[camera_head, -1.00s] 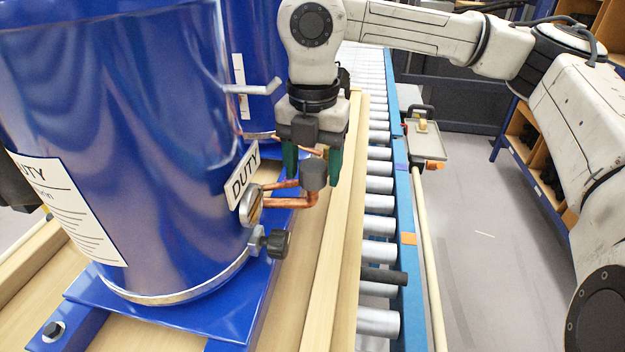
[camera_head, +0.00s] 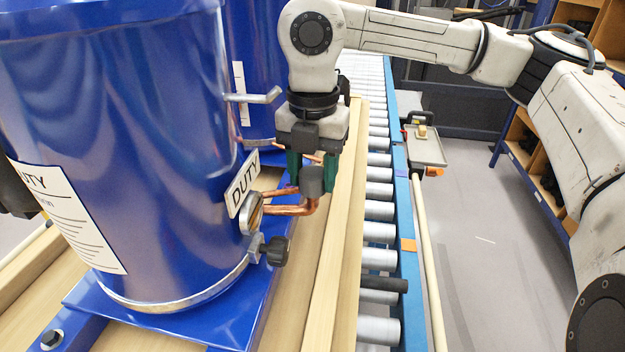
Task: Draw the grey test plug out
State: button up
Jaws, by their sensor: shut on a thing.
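The grey test plug (camera_head: 311,180) is a short dark grey cylinder at the upturned end of a copper pipe (camera_head: 283,210). The pipe comes out low on the side of the blue compressor (camera_head: 130,130), under a white "DUTY" label (camera_head: 243,184). My gripper (camera_head: 311,172) points down over the plug, its green fingers shut on either side of it. The plug stands upright and still appears to meet the pipe end. The fingers hide parts of the plug's sides.
A second blue compressor (camera_head: 255,60) stands behind. Wooden pallet boards (camera_head: 335,230) and a roller conveyor (camera_head: 380,225) lie to the right.

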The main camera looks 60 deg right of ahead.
aim_at(313, 172)
jog(key=shift+r, duration=0.7)
dwell(0.6)
jog(key=shift+r+p, duration=0.95)
jog(key=shift+r, duration=1.3)
